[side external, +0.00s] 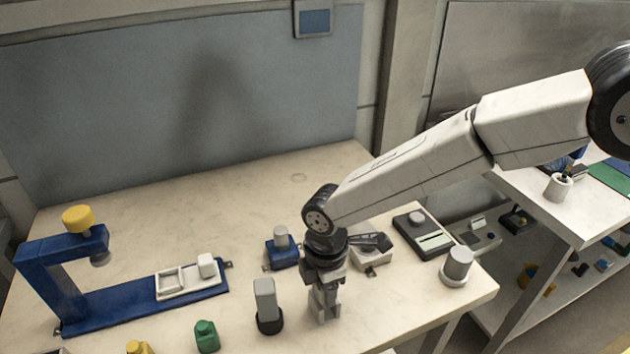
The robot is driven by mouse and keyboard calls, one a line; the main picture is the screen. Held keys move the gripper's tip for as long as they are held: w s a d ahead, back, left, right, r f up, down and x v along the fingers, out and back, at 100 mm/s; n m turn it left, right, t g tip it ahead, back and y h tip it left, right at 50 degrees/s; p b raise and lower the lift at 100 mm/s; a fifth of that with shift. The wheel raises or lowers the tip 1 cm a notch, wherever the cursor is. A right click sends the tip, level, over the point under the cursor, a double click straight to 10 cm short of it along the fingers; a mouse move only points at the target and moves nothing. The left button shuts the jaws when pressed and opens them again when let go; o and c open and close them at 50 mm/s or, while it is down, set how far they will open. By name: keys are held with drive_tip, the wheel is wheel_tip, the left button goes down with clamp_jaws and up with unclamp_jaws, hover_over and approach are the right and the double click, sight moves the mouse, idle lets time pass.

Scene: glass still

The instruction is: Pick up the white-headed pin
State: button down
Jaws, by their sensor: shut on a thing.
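My gripper (325,315) points down at the front of the pale worktable (215,218), right of a grey upright piece in a black round base (269,322). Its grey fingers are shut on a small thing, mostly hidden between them. I cannot make out a white head there, nor tell whether the thing touches the table. Behind the gripper to the left, a blue block (283,257) bears a pale grey cylinder (281,237). I cannot pick out the white-headed pin with certainty.
A blue press (50,270) with a yellow knob and a white tray (175,285) stands at left. Green (206,337) and yellow (138,347) bottles are at the front. A dark device (410,222) and a grey cylinder (458,262) stand at right. The table's back is clear.

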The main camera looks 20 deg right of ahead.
drive_tip(key=shift+r, duration=1.05)
drive_tip(key=shift+r, duration=2.35)
